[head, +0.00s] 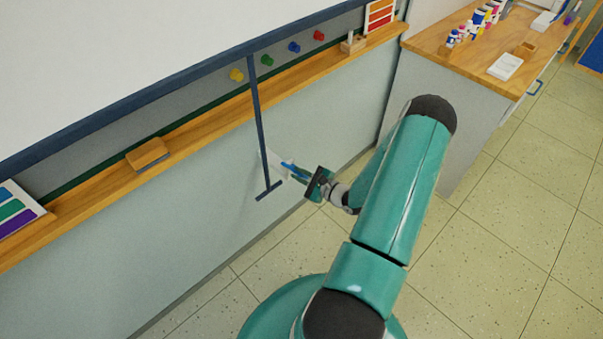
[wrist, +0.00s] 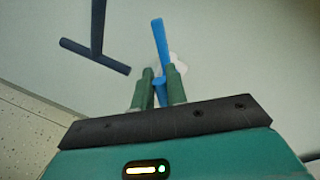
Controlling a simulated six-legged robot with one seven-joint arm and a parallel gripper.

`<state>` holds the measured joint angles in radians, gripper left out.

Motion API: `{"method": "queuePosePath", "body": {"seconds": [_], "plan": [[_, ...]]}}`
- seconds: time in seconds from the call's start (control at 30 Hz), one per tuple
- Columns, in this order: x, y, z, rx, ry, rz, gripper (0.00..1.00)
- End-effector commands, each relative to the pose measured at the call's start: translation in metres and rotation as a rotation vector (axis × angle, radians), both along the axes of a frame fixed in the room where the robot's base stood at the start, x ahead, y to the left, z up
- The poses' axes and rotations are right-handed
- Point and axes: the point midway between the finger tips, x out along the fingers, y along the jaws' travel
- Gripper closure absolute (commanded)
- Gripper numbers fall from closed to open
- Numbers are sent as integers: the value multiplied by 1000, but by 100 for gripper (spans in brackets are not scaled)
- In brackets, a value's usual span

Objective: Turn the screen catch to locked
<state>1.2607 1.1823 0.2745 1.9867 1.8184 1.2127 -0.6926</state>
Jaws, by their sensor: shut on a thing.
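The screen catch is a blue lever (wrist: 160,40) in front of a white plate (wrist: 180,67) on the wall below the ledge. In the head view the lever (head: 287,163) is small, and my gripper (head: 293,168) reaches it from the right. In the wrist view my gripper (wrist: 158,84) is shut on the blue lever, which sticks out well beyond the fingertips and leans slightly left. The part between the fingers is partly hidden. I see no lock marking on the plate. The white screen (head: 150,50) hangs above, with a dark bottom bar.
A dark T-shaped pull handle (head: 262,130) hangs from the screen, just left of the catch; its crossbar also shows in the wrist view (wrist: 95,55). A wooden ledge (head: 100,190) holds an eraser (head: 148,154). A cabinet (head: 445,110) stands to the right. The tiled floor is clear.

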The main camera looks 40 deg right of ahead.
Motion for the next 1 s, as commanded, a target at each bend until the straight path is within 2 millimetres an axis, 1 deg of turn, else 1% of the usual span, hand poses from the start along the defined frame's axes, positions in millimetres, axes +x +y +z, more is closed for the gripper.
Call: {"method": "queuePosePath", "body": {"seconds": [0.4,0.7,1.0], "plan": [[2,9,-8,-393,-10,4,100],[1,11,-14,-669,-18,3,100],[2,11,-19,-867,-25,2,100]]}}
